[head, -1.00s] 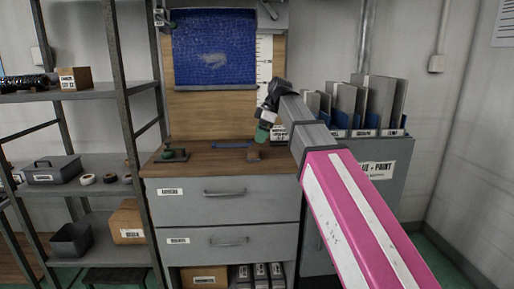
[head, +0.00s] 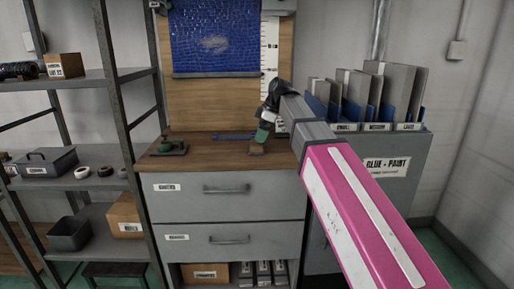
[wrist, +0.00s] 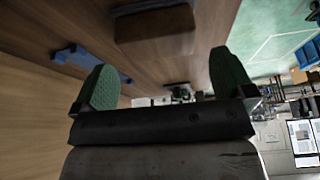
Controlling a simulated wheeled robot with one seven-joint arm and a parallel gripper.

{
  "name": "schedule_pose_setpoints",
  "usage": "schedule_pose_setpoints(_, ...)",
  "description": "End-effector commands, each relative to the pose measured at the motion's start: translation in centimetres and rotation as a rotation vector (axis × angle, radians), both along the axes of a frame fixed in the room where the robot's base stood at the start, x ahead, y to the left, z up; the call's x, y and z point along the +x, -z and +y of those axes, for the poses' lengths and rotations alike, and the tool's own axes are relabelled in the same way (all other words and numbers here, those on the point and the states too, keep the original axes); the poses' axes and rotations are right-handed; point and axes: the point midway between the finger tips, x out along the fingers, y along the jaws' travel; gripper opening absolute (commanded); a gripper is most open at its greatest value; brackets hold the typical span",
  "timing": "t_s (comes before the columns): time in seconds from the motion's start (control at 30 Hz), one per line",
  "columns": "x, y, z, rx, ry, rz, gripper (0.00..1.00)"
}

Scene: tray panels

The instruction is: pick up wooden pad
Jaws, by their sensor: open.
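The wooden pad (head: 256,151) is a small brown block lying on the wooden top of the drawer cabinet, near its right side. In the wrist view a brown block (wrist: 155,32), apparently the pad, is ahead of the fingers at the top of the picture. My gripper (head: 263,136) is just above the pad in the head view, with green fingertips pointing down. In the wrist view my gripper (wrist: 166,75) has its two green fingers wide apart with nothing between them. It appears apart from the pad.
A blue bar (head: 233,136) lies behind and left of the pad. A dark tool with a green part (head: 168,147) sits on the left of the top. A grey panel rack (head: 385,165) stands right, metal shelves (head: 110,80) left.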

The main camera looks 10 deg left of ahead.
Motion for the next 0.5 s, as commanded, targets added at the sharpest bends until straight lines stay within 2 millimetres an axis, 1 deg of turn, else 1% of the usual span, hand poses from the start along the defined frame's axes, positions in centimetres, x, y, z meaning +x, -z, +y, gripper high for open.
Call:
schedule_pose_setpoints(0.17,0.1,1.4,0.4,-0.001,0.0,0.001,1.0)
schedule_pose_setpoints(0.3,0.1,3.3,1.1,-0.001,-0.001,0.002,1.0)
schedule_pose_setpoints(0.4,0.0,4.3,1.6,-0.001,-0.002,0.001,1.0)
schedule_pose_setpoints(0.5,0.0,4.8,1.8,0.0,-0.001,0.0,1.0)
